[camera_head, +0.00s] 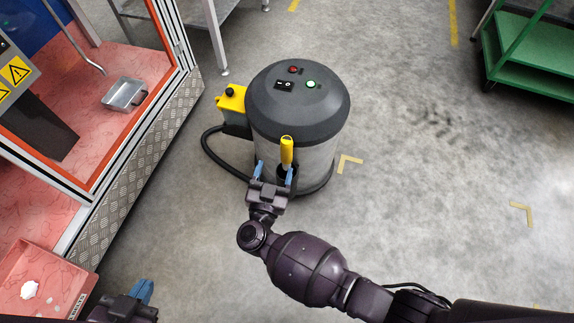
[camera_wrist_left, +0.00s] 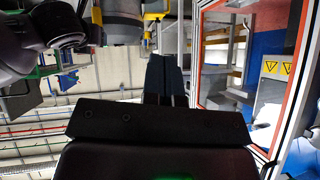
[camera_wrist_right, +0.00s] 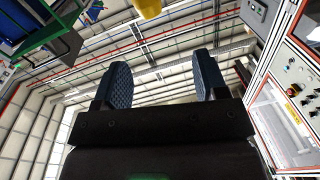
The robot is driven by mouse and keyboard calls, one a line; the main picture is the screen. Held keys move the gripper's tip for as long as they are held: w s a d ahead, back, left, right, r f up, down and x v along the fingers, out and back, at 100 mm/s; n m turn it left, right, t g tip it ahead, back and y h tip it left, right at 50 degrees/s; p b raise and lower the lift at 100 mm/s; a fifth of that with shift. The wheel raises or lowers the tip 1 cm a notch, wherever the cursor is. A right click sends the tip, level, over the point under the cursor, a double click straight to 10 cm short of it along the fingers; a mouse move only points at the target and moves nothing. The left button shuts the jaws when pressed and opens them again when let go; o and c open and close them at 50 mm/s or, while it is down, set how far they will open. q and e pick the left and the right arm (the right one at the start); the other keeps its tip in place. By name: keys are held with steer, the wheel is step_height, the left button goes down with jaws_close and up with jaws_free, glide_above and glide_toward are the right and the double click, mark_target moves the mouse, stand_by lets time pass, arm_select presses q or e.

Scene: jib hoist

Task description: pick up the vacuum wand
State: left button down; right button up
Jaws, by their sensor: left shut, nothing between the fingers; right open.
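The vacuum wand (camera_head: 287,152) shows as a yellow handle standing upright in a dark holder at the front of the grey vacuum (camera_head: 320,108). My right gripper (camera_head: 274,172) is open in front of the vacuum, beside the wand's lower part. The wand lines up with its right-hand finger; I cannot tell whether they touch. In the right wrist view the fingers (camera_wrist_right: 160,80) are apart with nothing between them, and a yellow piece, likely the wand, shows at the top edge. My left gripper (camera_head: 142,291) is shut and empty at the lower left, and its fingers show in the left wrist view (camera_wrist_left: 166,78).
A yellow box (camera_head: 232,98) and a black hose (camera_head: 212,152) are on the vacuum's left side. A framed machine enclosure (camera_head: 150,135) stands at the left, with a red tray (camera_head: 62,268) below it. A green rack (camera_head: 530,60) is at top right. The floor right of the vacuum is clear.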

mark_target(285, 149)
steer(key=shift+g+h, duration=0.4)
steer(key=shift+h, duration=0.3)
steer(key=w+f, duration=0.1)
steer(key=w+d+f+b, duration=0.1)
steer(key=w, duration=0.1)
steer(key=w+f, duration=0.1)
steer(key=w, duration=0.1)
steer(key=shift+w+d+b, duration=0.2)
steer(key=shift+b, duration=0.2)
steer(key=b+x, duration=0.1)
steer(key=x, duration=0.2)
steer(key=shift+w+d+f, duration=0.15)
steer(key=shift+w+d, duration=0.05)
steer(key=shift+w, duration=0.15)
steer(key=shift+x, duration=0.8)
jaws_close()
